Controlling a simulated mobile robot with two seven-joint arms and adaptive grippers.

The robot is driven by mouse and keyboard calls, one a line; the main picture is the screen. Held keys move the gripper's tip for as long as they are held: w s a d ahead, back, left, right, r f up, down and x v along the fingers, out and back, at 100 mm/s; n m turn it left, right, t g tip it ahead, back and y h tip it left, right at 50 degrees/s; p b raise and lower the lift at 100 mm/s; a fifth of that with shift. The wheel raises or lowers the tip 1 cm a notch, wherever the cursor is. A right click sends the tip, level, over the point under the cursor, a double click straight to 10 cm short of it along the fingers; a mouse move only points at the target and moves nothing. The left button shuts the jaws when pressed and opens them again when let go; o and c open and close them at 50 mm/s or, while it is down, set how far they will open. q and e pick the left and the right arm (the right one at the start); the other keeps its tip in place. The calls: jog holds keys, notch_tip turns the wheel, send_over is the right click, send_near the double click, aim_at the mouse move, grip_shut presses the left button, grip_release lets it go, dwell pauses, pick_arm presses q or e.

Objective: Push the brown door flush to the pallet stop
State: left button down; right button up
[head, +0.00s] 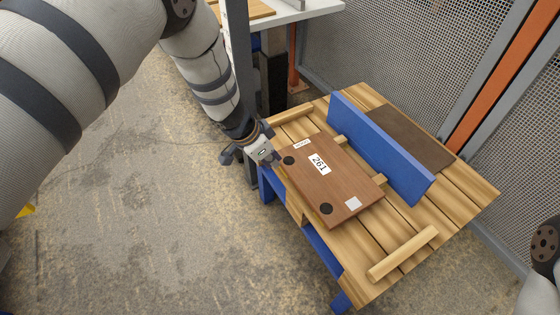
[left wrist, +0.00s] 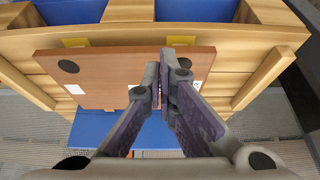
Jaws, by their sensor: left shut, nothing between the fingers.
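The brown door (head: 340,187) lies flat on slats on the wooden pallet (head: 460,200). It has a "261" label, a smaller label, a white square and two dark round spots. The blue pallet stop (head: 375,145) stands upright beyond it, with a strip of bare wood between them. My left gripper (head: 274,157) is shut and empty at the door's left edge, close to the small-label corner. In the left wrist view its closed fingertips (left wrist: 161,85) overlap the door (left wrist: 110,75); contact is not clear. My right gripper is out of view.
A darker brown panel (head: 425,137) lies flat behind the blue stop. A wooden batten (head: 402,254) lies along the pallet's near right end. A grey post (head: 237,60) stands close to my left arm. Mesh fencing (head: 400,45) runs behind. Open floor (head: 130,220) is at left.

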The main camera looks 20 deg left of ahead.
aim_at(292, 171)
pick_arm(q)
jog(key=shift+s+a+f+b+x, duration=0.3)
jog(key=shift+s+b+x, duration=0.2)
jog(key=shift+b+x, duration=2.75)
jog(key=shift+w+d+f+b, duration=0.15)
jog(key=shift+w+d+b, duration=0.65)
jog(key=shift+w+d, duration=0.3)
jog(key=shift+w+d+f+b, duration=0.2)
jog(key=shift+w+d+b, duration=0.65)
jog(key=shift+w, duration=0.45)
jog(key=shift+r, duration=0.1)
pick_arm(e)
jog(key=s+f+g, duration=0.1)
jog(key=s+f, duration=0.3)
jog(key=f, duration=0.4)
pick_arm(q)
jog(key=shift+s+a+r+p, duration=0.15)
jog(key=shift+s+a+p, duration=0.25)
jog(key=shift+p, duration=0.4)
jog(key=shift+s+a+p, duration=0.4)
jog(key=shift+s+p, duration=0.05)
jog(key=shift+s, duration=0.05)
notch_tip(292, 171, up, 7)
jog(key=p, duration=0.5)
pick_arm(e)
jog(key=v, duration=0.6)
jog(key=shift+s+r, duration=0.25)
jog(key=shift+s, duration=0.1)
